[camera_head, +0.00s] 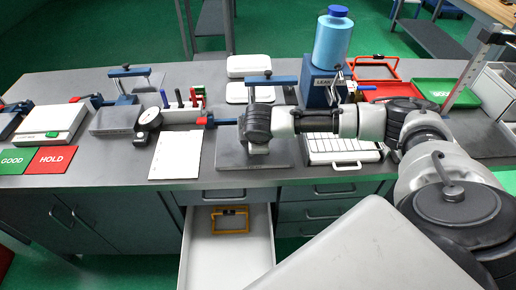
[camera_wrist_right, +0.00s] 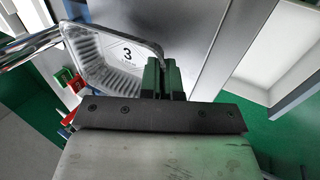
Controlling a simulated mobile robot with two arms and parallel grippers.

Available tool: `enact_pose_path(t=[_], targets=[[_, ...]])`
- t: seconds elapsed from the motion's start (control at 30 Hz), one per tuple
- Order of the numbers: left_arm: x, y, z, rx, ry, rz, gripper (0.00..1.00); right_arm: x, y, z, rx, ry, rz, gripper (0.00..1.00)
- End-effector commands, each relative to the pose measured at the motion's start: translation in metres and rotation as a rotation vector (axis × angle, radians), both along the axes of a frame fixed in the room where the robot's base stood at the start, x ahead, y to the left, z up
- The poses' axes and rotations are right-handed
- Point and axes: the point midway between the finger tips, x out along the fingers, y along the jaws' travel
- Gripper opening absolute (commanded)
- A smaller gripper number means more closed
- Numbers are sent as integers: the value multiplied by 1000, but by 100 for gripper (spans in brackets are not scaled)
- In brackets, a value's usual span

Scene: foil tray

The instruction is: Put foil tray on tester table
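The foil tray (camera_wrist_right: 88,60) shows in the right wrist view, a shiny silver shallow tray with a label reading 3 inside its outline. My right gripper (camera_wrist_right: 161,78) has its two green-padded fingers close together at the tray's near right rim, and appears shut on that rim. In the head view my right gripper (camera_head: 258,148) points down over a flat grey plate (camera_head: 232,162), which may be the tester table. I cannot make out the tray in the head view; the gripper and arm cover part of the plate. My left gripper is not in view.
A white sheet (camera_head: 175,155), a dial gauge (camera_head: 149,120) and a marker holder (camera_head: 182,114) stand left of the plate. A white-lined rack (camera_head: 342,150) is to its right. A blue bottle (camera_head: 333,42) stands behind. An open drawer (camera_head: 199,248) juts out below the bench front.

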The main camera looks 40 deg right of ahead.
Motion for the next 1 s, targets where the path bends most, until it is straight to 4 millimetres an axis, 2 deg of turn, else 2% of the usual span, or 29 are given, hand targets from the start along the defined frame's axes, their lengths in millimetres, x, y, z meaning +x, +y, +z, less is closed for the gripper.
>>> enact_pose_path(t=[0.1,0.2,0.57,0.6,0.73,1.0], targets=[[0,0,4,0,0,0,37,-1,0,-18,1,3,0,0],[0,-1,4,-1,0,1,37,-1,0,-26,-1,2,0,0],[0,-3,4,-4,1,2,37,-1,0,-30,0,2,0,0],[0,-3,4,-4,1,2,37,-1,0,-30,1,1,-1,8],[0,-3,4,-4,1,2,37,-1,0,-30,1,1,-1,27],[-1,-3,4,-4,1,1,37,-1,0,-29,1,2,0,28]])
